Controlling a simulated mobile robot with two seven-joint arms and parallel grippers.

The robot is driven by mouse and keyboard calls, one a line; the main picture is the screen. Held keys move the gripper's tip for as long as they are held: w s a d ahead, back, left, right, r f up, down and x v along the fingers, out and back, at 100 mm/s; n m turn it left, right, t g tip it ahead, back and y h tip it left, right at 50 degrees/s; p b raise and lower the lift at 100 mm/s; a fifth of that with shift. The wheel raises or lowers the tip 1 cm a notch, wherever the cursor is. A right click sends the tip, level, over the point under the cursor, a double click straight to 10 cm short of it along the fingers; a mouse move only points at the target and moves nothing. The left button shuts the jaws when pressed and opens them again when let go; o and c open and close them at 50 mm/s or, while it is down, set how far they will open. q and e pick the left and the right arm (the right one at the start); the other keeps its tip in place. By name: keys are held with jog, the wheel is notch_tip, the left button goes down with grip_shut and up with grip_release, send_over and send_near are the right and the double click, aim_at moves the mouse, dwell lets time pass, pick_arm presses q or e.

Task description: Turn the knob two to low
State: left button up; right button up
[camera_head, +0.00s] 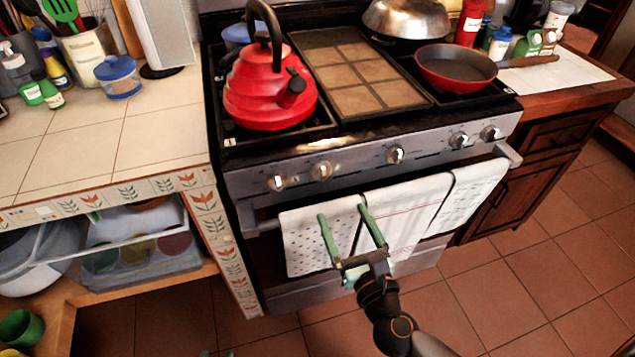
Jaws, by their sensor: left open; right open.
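The stove (370,157) has a row of several knobs along its front panel. The leftmost knob (277,182) and the second knob from the left (322,170) sit below the red kettle. A middle knob (395,154) and two right knobs, one (458,140) and the other (490,132), follow along the panel. No numbers are readable, nor are the exact dial settings. My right gripper (342,213) is open and empty, its green fingers in front of the hanging towels, below the knobs. Only the green tips of my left gripper (217,354) show at the bottom edge, apart.
A red kettle (268,90) stands on the left burners and a red pan (455,68) on the right. Towels (405,215) hang from the oven handle (510,154) below the knobs. A tiled counter (110,140) borders the stove on the left. Floor is clear at right.

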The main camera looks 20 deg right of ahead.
aim_at(324, 174)
jog(key=w, duration=1)
jog(key=shift+w+a+p, duration=0.15)
jog(key=shift+w+p, duration=0.15)
jog(key=shift+p, duration=0.05)
pick_arm(q)
jog(key=shift+w+a+r, duration=0.1)
jog(key=shift+a+r, duration=0.1)
jog(key=shift+a, duration=0.15)
pick_arm(e)
jog(key=shift+w, duration=0.75)
jog(key=c, duration=1.3)
jog(key=shift+c, duration=0.2)
pick_arm(q)
jog(key=shift+r, duration=0.15)
